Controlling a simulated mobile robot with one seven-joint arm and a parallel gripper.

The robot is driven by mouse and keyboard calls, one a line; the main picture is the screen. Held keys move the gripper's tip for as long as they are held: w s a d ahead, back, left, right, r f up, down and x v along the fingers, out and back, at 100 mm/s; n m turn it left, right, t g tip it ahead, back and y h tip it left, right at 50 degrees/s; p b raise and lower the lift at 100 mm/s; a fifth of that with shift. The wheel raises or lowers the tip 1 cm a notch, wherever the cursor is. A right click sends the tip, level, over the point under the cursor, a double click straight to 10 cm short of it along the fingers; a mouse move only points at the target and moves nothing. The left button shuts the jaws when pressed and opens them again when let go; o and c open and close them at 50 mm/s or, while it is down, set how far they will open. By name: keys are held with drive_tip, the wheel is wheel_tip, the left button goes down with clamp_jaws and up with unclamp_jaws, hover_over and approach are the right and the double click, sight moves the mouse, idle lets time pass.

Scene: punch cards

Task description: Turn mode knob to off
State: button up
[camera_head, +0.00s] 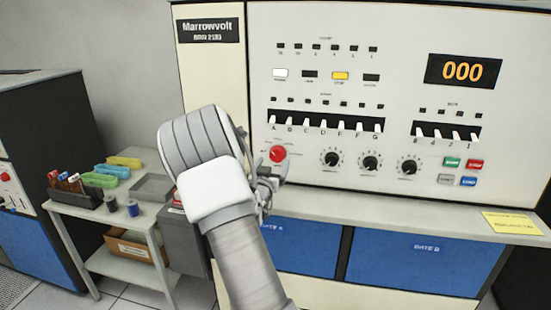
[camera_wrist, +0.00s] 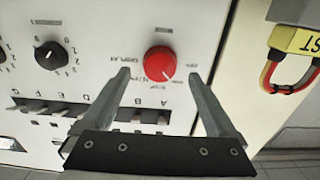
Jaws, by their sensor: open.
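The red mode knob (camera_head: 277,154) sits at the left end of the knob row on the pale panel in the head view. In the wrist view the red knob (camera_wrist: 159,64) shows upside down between my fingers, with small labels around it; one reads "DISPLAY". Its pointer setting is too small to tell. My gripper (camera_wrist: 159,75) is open, one finger on either side of the knob and no visible contact. In the head view my gripper (camera_head: 270,182) is just below and left of the knob, partly hidden by my wrist.
Black knobs (camera_head: 331,157) stand right of the red knob. A row of white toggle switches (camera_head: 325,126) is above. A ledge (camera_head: 380,213) runs below the panel. In the wrist view a yellow tag with a red loop (camera_wrist: 291,55) hangs at the right. A side table (camera_head: 160,212) stands left.

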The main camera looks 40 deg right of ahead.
sight(277, 157)
drive_tip(key=shift+x, duration=1.9)
drive_tip(key=c, duration=1.3)
drive_tip(key=shift+c, duration=0.2)
drive_tip(key=shift+n, duration=0.3)
drive_tip(key=n+b, duration=0.2)
drive_tip(key=n, duration=0.1)
drive_tip(key=shift+f, duration=0.1)
drive_tip(key=n+b, duration=0.1)
drive_tip(key=n, duration=0.4)
drive_tip(key=shift+n, duration=0.4)
